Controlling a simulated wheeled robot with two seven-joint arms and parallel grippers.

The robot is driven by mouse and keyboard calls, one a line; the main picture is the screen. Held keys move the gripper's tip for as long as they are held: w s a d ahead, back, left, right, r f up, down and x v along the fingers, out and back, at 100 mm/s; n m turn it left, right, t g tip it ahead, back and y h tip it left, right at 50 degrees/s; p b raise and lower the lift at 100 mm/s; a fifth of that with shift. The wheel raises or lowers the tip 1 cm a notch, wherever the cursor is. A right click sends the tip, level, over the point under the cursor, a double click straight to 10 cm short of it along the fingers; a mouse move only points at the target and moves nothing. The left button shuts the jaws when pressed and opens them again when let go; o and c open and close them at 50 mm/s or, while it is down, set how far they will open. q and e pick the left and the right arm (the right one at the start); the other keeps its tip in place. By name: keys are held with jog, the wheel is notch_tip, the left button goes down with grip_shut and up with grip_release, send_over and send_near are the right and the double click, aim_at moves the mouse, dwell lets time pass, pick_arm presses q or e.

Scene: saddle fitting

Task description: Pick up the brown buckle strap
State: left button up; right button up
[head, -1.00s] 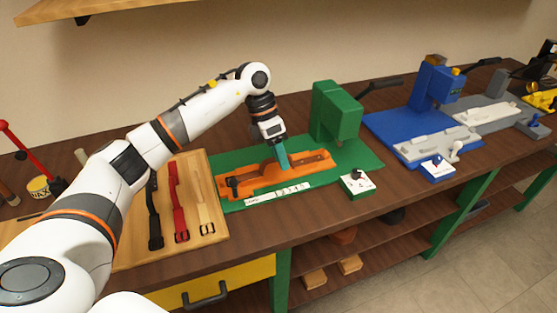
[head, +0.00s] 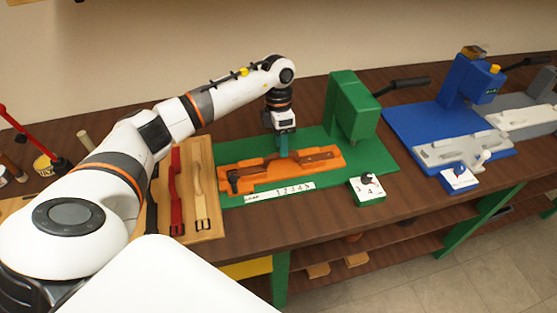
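The brown buckle strap (head: 318,157) lies lengthwise in the orange holder (head: 262,184) on the green mat (head: 375,160). Its dark buckle end is at the left of the holder. My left gripper (head: 283,146) points down just above or at the middle of the strap, with narrow teal fingers seen edge-on. I cannot tell whether they touch the strap or how far apart they are. My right gripper is not in view.
A green press (head: 351,108) stands right of the holder, with a small dial box (head: 367,189) in front. A wooden board (head: 205,160) at left holds red (head: 176,195), cream (head: 199,195) and black straps. A blue press (head: 470,80) stands farther right.

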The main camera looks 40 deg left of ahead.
pick_arm(q)
jog(key=f, duration=0.1)
jog(key=s+f+p, duration=0.1)
jog(key=f, duration=0.1)
jog(key=shift+d+f, duration=0.15)
jog(key=shift+f, duration=0.1)
jog(key=shift+w+f, duration=0.1)
jog(key=shift+f, duration=0.2)
jog(key=shift+d, duration=0.1)
jog(key=shift+c, duration=0.6)
grip_shut()
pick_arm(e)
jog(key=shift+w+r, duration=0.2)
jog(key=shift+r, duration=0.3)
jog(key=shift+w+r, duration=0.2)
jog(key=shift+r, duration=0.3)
pick_arm(q)
jog(key=shift+r, duration=0.1)
